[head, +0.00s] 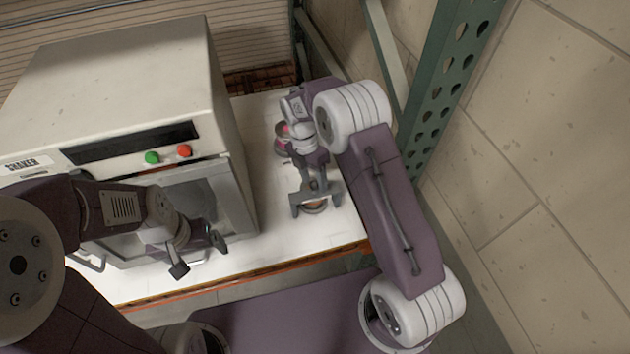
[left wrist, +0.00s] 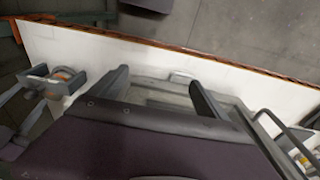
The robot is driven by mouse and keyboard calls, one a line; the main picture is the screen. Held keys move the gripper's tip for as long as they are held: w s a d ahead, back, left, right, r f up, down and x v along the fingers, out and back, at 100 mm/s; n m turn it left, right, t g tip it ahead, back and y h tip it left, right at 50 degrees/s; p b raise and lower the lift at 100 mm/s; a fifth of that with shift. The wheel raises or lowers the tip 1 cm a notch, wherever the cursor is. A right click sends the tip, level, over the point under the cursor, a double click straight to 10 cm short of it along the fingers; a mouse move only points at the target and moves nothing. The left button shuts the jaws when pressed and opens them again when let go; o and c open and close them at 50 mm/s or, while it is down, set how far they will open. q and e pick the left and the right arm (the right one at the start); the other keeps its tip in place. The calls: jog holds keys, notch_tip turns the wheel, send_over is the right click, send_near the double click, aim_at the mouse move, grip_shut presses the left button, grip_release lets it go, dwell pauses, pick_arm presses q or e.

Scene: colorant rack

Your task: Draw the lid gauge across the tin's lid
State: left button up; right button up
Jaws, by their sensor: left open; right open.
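A small round tin (head: 315,208) with a tan-orange top stands on the white bench, right of the shaker. My right gripper (head: 316,201) is open above it, its fingers apart on either side. The left wrist view also shows the tin (left wrist: 66,78) beside the right gripper's fingers; I cannot tell whether they touch it. My left gripper (head: 200,258) is open and empty in front of the shaker's door; its two fingers show wide apart in the left wrist view (left wrist: 160,92). I cannot make out the lid gauge; the right gripper and arm may hide it.
The cream shaker (head: 115,85) with green and red buttons fills the left of the bench (head: 275,235). A reddish round thing (head: 281,146) stands behind my right wrist, partly hidden. A green perforated post (head: 450,80) rises at the right. Bare bench lies between shaker and tin.

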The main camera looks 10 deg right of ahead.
jog(key=shift+s+f, duration=0.5)
jog(key=shift+f, duration=0.4)
jog(key=shift+w, duration=0.15)
grip_shut()
jog(key=shift+w, duration=0.1)
dwell(0.5)
